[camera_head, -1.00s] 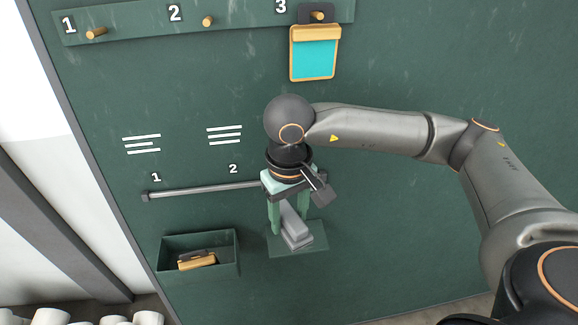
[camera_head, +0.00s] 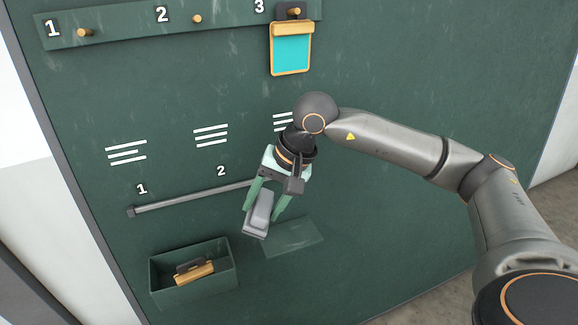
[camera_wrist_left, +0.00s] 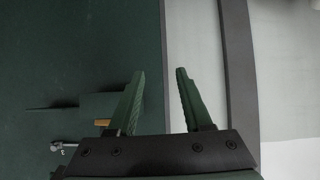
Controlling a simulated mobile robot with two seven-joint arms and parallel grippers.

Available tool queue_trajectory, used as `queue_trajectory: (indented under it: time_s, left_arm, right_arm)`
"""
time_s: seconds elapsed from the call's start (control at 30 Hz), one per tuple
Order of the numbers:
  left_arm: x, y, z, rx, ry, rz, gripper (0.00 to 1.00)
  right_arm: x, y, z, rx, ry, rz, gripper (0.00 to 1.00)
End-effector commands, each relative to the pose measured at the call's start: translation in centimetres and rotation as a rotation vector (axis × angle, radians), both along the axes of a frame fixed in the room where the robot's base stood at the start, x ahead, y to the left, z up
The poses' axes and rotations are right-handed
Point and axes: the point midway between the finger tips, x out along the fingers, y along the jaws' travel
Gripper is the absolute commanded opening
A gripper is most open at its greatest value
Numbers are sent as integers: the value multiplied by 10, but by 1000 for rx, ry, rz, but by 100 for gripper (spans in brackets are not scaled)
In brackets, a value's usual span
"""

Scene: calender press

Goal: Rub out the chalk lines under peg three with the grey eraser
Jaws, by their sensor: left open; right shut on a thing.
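The grey eraser (camera_head: 258,214) is held between the green fingers of my right gripper (camera_head: 266,207), in front of the board and above the small green ledge. The chalk lines under peg three (camera_head: 283,122) show as short white strokes, partly hidden by my right arm. Peg three (camera_head: 295,11) holds a hanging clip with a turquoise card (camera_head: 291,48) in a tan frame. My left gripper (camera_wrist_left: 159,72) is open and empty in the left wrist view; it does not show in the head view.
Chalk lines also stand under peg one (camera_head: 126,152) and peg two (camera_head: 210,135). A grey rail (camera_head: 185,200) crosses the board below them. A green box (camera_head: 192,285) holds a tan-and-dark object (camera_head: 195,272). The green ledge (camera_head: 292,238) is bare.

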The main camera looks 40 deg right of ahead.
Motion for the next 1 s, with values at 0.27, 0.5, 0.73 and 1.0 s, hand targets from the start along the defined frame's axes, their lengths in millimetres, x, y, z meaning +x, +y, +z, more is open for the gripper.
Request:
queue_trajectory:
  time_s: [0.27, 0.5, 0.73, 1.0]
  left_arm:
    - [19, -6, -24, -1, -102, -22, 50]
    - [31, -10, -37, -3, -176, -37, 50]
    - [39, -14, -43, -5, -244, -50, 50]
    - [38, -14, -46, -6, -227, -52, 50]
  right_arm:
    - [38, -37, 6, 231, -374, -558, 10]
    - [53, -65, 30, 304, -707, -856, 10]
    - [51, -91, 64, 320, -958, -989, 10]
    - [53, -97, 77, 323, -1004, -1001, 10]
